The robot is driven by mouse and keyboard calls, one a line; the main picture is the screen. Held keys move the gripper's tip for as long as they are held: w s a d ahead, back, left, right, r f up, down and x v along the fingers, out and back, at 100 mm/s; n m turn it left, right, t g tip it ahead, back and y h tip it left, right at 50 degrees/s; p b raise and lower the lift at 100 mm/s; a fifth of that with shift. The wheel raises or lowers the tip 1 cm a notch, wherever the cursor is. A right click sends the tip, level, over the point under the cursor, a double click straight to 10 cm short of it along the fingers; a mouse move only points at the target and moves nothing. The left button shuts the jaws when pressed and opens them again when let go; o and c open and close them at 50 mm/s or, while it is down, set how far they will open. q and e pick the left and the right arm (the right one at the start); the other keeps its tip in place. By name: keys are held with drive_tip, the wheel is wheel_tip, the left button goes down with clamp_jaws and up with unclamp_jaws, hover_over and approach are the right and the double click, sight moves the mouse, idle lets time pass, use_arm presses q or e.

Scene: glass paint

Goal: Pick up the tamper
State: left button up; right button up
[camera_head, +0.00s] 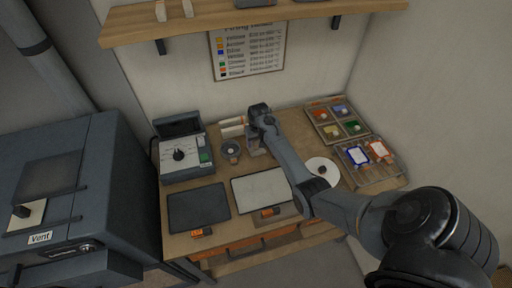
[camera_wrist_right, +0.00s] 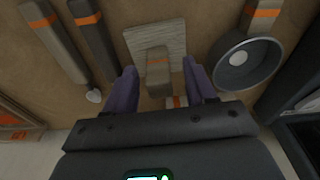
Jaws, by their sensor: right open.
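The tamper looks to be the grey block handle with an orange band (camera_wrist_right: 157,68) on a flat, pale square plate (camera_wrist_right: 170,40), in the right wrist view. It lies on the wooden bench, with its handle between the two purple-tinted fingers of my right gripper (camera_wrist_right: 162,88). The fingers are open, with a gap visible on each side of the handle. In the head view my right gripper (camera_head: 257,146) points down at the back middle of the bench, and the tamper cannot be made out there. My left gripper is not in view.
A dark round bowl with an orange-banded handle (camera_wrist_right: 246,62) lies close beside the gripper. Two orange-banded tools (camera_wrist_right: 60,45) lie on its other side. A control box (camera_head: 184,155), dark mat (camera_head: 198,207), white panel (camera_head: 260,190) and paint trays (camera_head: 338,122) occupy the bench (camera_head: 180,243).

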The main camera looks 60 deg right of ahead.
drive_tip(key=shift+f, duration=0.8)
clamp_jaws()
drive_tip(key=shift+r, duration=0.1)
drive_tip(key=shift+r, duration=0.2)
wheel_tip(320, 180, up, 18)
drive_tip(key=p, duration=1.9)
drive_tip(key=shift+f, duration=0.25)
